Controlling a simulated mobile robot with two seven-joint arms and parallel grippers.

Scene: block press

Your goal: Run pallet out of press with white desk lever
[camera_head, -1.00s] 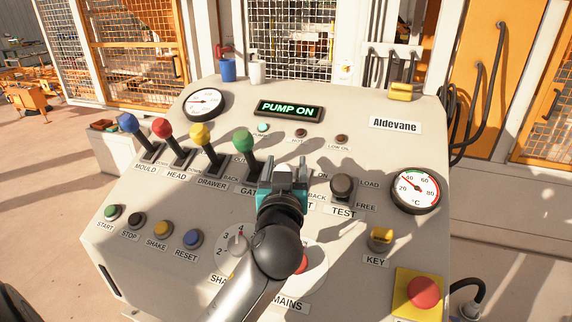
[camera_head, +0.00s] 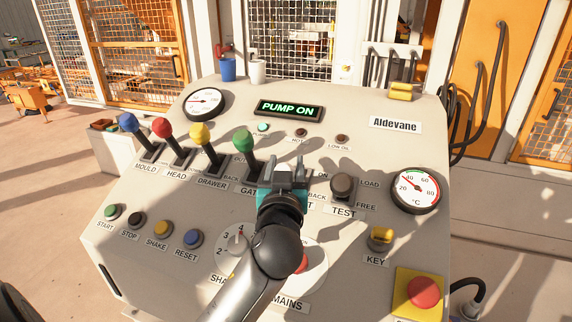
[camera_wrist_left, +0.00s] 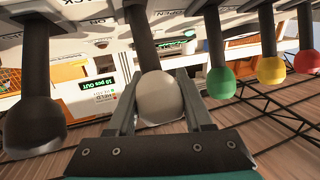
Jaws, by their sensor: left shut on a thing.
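The white desk lever (camera_wrist_left: 160,98) shows in the left wrist view, its white knob between the two fingers of my left gripper (camera_wrist_left: 158,100). The fingers are shut on the knob, and its dark shaft rises above it in that picture. In the head view my left gripper (camera_head: 283,170) is over the desk, right of the green lever (camera_head: 243,143), and hides the white lever. My right gripper is in neither view. The press and its pallet cannot be made out clearly.
Blue (camera_head: 128,123), red (camera_head: 162,128) and yellow (camera_head: 200,135) levers stand in a row left of the green one. A black knob (camera_head: 342,186) is close on the right. The display (camera_head: 289,111) reads "PUMP ON". A red button (camera_head: 424,292) is at the lower right.

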